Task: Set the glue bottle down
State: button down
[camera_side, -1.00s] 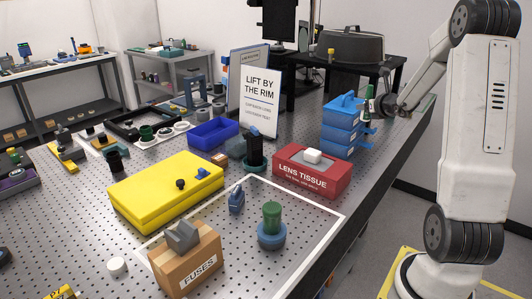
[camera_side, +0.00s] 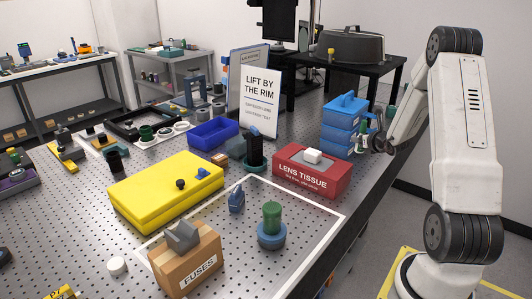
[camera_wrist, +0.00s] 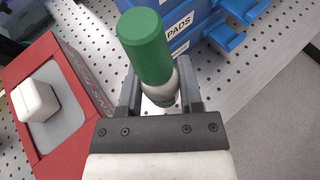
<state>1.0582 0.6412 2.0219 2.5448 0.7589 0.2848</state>
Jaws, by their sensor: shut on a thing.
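The glue bottle shows in the wrist view as a green cap (camera_wrist: 146,45) over a pale body (camera_wrist: 162,92). My gripper (camera_wrist: 160,97) is shut on the body, with one dark finger on each side. In the side view my gripper (camera_side: 371,143) is low at the table's right edge, beside the blue drawer boxes. The bottle (camera_side: 361,139) shows there as a small, partly hidden green and pale shape. I cannot tell whether its base touches the table.
Stacked blue boxes (camera_side: 342,124) stand close by the bottle. A red lens tissue box (camera_side: 312,174) with a white piece on top (camera_side: 312,156) lies nearer the camera. Bare perforated tabletop (camera_wrist: 222,72) shows right of the bottle in the wrist view.

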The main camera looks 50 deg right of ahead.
jog(key=shift+f, duration=0.15)
jog(key=shift+f, duration=3.2)
jog(key=shift+f, duration=0.65)
jog(key=shift+c, duration=0.8)
grip_release()
jog(key=shift+s, duration=0.1)
